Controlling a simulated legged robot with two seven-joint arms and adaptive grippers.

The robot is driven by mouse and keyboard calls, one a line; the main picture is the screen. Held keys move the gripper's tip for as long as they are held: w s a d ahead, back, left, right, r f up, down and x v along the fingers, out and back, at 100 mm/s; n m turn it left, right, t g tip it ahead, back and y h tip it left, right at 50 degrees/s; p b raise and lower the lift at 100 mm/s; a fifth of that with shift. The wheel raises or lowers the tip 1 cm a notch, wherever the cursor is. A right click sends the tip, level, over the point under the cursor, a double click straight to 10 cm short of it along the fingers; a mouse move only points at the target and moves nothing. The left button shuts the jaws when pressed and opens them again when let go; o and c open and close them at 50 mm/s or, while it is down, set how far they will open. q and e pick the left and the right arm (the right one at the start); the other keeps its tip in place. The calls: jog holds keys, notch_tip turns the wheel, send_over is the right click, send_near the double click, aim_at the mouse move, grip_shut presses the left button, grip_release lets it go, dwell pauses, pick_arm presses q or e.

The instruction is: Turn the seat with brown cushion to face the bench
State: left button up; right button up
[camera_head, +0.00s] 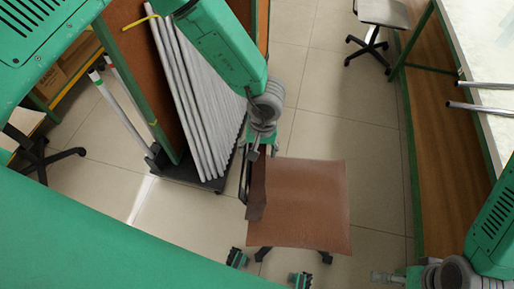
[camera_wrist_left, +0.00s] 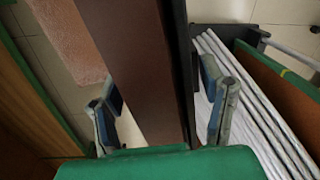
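The seat with the brown cushion (camera_head: 305,205) stands on the tiled floor in the lower middle of the head view. Its upright brown backrest (camera_head: 257,188) is along the cushion's left side. My left gripper (camera_head: 257,150) is at the top end of the backrest. In the left wrist view its fingers (camera_wrist_left: 162,105) are spread, with the backrest (camera_wrist_left: 145,60) between them; I cannot tell whether they touch it. The bench (camera_head: 495,130) runs along the right, apart from the seat. My right gripper (camera_head: 388,277) shows only partly at the lower right; its fingers are unclear.
A rack with leaning grey rods (camera_head: 190,105) stands close to the left of the seat. Another chair (camera_head: 380,15) is at the top right. Two rods (camera_head: 485,96) jut over the bench edge. Bare floor (camera_head: 375,190) lies between seat and bench.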

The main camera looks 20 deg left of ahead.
pick_arm(q)
jog(key=shift+r, duration=0.1)
jog(key=r, duration=0.7)
jog(key=d+r, duration=0.1)
jog(key=r, duration=0.3)
jog(key=shift+w+r, duration=0.15)
jog(key=shift+r, duration=0.15)
